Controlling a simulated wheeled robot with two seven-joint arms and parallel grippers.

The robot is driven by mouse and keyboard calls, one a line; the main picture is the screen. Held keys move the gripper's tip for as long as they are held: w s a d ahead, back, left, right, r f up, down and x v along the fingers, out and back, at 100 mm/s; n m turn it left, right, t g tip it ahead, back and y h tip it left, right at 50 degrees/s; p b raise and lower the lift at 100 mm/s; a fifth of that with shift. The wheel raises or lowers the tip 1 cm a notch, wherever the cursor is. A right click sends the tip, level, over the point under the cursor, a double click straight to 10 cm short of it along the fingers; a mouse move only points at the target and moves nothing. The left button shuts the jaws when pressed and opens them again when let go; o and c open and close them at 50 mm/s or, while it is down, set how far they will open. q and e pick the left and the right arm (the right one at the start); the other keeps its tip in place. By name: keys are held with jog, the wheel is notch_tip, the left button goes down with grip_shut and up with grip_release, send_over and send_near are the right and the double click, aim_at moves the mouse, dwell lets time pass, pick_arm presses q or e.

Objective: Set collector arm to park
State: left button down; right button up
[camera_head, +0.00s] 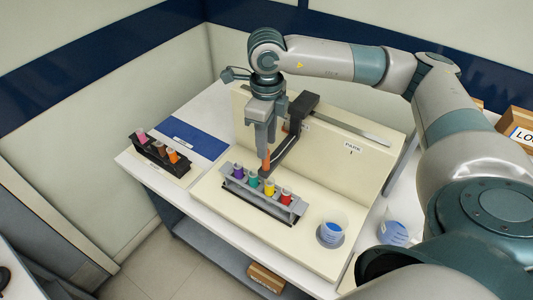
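The collector arm (288,146) is a dark grey bracket hanging from a rail (350,128) on the cream back panel. It reaches forward and down over the back of the tube rack. A label reading PARK (352,145) is on the panel to its right, well apart from the arm. An upright orange piece (266,160) shows at the arm's front end. My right gripper (264,148) points down beside the collector arm, its fingertips at the orange piece. Whether it grips that piece is unclear. My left gripper is not in view.
A grey rack (262,206) with several coloured tubes stands in front of the panel. A beaker with blue content (332,231) is to its right, with another (392,232) beyond the panel. A dark rack (158,155) with tubes stands at left, near a blue mat (194,138).

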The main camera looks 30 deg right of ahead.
notch_tip(320, 180, down, 5)
jog(key=shift+f+p, duration=0.15)
jog(key=shift+p, duration=0.8)
jog(key=shift+f, duration=0.85)
grip_shut()
